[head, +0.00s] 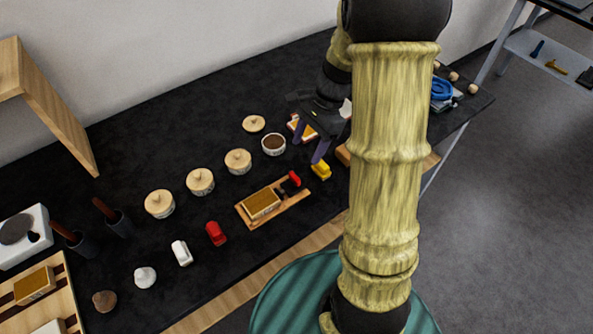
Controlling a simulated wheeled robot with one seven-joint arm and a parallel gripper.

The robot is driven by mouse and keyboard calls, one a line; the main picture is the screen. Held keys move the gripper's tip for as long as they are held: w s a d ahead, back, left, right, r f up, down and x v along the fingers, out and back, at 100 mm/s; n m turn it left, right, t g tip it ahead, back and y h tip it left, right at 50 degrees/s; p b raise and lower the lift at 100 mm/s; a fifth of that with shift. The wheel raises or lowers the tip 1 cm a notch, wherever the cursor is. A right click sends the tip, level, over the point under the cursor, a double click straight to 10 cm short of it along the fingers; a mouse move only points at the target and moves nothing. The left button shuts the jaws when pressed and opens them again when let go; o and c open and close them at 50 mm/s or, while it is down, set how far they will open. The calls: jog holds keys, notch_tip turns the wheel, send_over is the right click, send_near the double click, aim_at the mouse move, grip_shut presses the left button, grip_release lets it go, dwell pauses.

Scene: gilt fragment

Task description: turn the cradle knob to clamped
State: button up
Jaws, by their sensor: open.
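The cradle (245,220) is a low wooden board near the table's front edge, left of my arm. A gold-topped block (262,203) lies on its left part. A small red and black part (290,184), which looks like the knob, sits at its right end. I cannot read its setting. My gripper (307,153) is open, with two purple fingers pointing down, behind and slightly right of the knob. It appears empty and apart from the knob.
A yellow object (320,170) stands close to the cradle's right end. An open brown-filled jar (274,144) and lidded jars (238,161) stand behind. A red object (215,233) and a white one (182,252) lie left. Dark table (215,275) is clear in front.

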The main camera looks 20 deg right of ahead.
aim_at(295, 176)
jog(key=x, duration=0.9)
jog(key=shift+f, duration=0.2)
jog(key=shift+c, duration=0.4)
jog(key=c, duration=0.9)
